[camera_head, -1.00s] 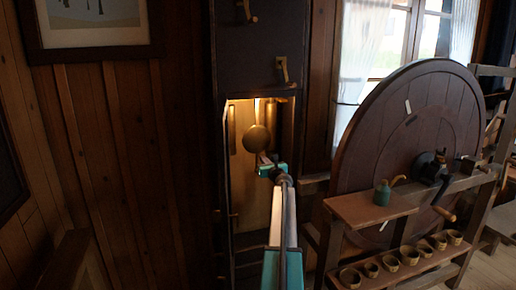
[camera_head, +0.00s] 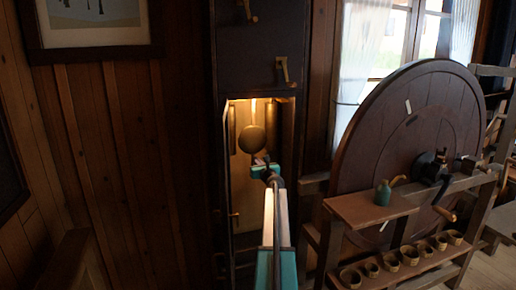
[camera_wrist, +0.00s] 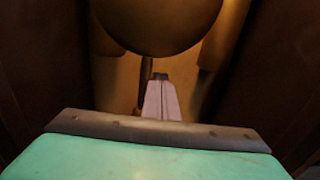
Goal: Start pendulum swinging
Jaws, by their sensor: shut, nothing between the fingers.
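The pendulum's round brass bob (camera_head: 252,139) hangs inside the lit, open clock case (camera_head: 231,190). It fills the top of the wrist view (camera_wrist: 160,22). My gripper (camera_head: 262,160) reaches into the case opening, just below and slightly right of the bob in the head view. In the wrist view its fingers (camera_wrist: 161,98) are together and empty, under the bob's lower edge. I cannot tell whether the fingertips touch the bob. The pendulum rod above the bob shows only faintly.
Cylindrical weights (camera_head: 273,125) hang beside the bob, near the case's side walls. A large wooden wheel (camera_head: 420,125) with a crank stands to the right. A shelf with a green oil can (camera_head: 383,194) and several small cups (camera_head: 409,256) stands before it.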

